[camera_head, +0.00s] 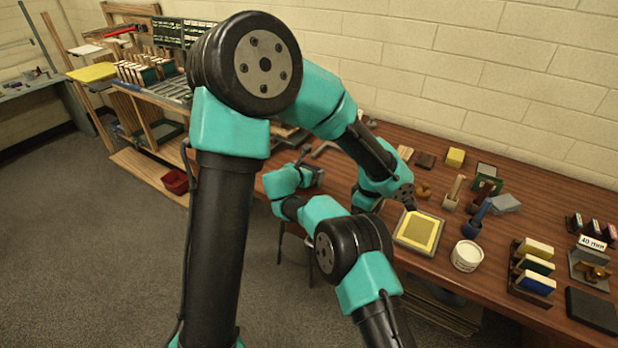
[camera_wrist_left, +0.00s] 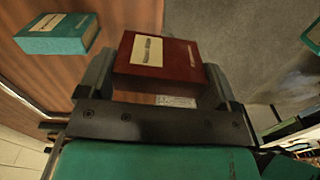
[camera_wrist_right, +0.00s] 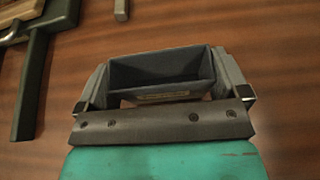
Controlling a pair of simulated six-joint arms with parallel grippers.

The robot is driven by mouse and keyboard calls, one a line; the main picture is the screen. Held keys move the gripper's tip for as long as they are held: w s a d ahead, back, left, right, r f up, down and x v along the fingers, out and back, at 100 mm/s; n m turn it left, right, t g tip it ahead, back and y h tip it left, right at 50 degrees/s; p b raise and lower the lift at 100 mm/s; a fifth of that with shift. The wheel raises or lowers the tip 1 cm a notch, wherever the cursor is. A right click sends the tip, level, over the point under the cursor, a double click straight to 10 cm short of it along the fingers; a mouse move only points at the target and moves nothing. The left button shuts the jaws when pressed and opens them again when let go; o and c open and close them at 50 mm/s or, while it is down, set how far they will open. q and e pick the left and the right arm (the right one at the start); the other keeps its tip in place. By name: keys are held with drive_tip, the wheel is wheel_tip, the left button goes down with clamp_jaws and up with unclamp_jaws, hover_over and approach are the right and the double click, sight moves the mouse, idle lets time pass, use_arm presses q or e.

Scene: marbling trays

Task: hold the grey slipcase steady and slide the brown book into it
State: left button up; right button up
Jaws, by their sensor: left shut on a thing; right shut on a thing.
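The brown book (camera_wrist_left: 180,52), red-brown with a cream label, is between the fingers of my left gripper (camera_wrist_left: 158,70) in the left wrist view. That gripper is shut on it. The grey slipcase (camera_wrist_right: 185,62) is between the fingers of my right gripper (camera_wrist_right: 161,75) in the right wrist view. That gripper is shut on its two ends. The slipcase's open mouth faces the right wrist camera, and it looks empty. The book does not show in the right wrist view. In the head view my arms hide both book and slipcase.
A teal book (camera_wrist_left: 58,34) lies on the wooden table in the left wrist view. A dark green object (camera_wrist_right: 38,80) lies left of the slipcase. In the head view, a tray with a yellow sheet (camera_head: 418,232) and a white tub (camera_head: 467,256) stand on the table.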

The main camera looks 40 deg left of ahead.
use_arm(q)
drive_tip(key=w+a+r+m, duration=0.4)
drive_tip(key=a, duration=0.5)
drive_tip(key=w+a+r+m, duration=0.4)
drive_tip(key=a, duration=0.5)
drive_tip(key=w+a+r+m, duration=0.4)
drive_tip(key=a+m, duration=0.1)
drive_tip(key=a, duration=0.4)
drive_tip(key=shift+w, duration=0.25)
wheel_tip(320, 180, down, 6)
drive_tip(key=shift+f, duration=0.15)
drive_tip(key=shift+f, duration=1.85)
drive_tip(key=shift+f, duration=0.4)
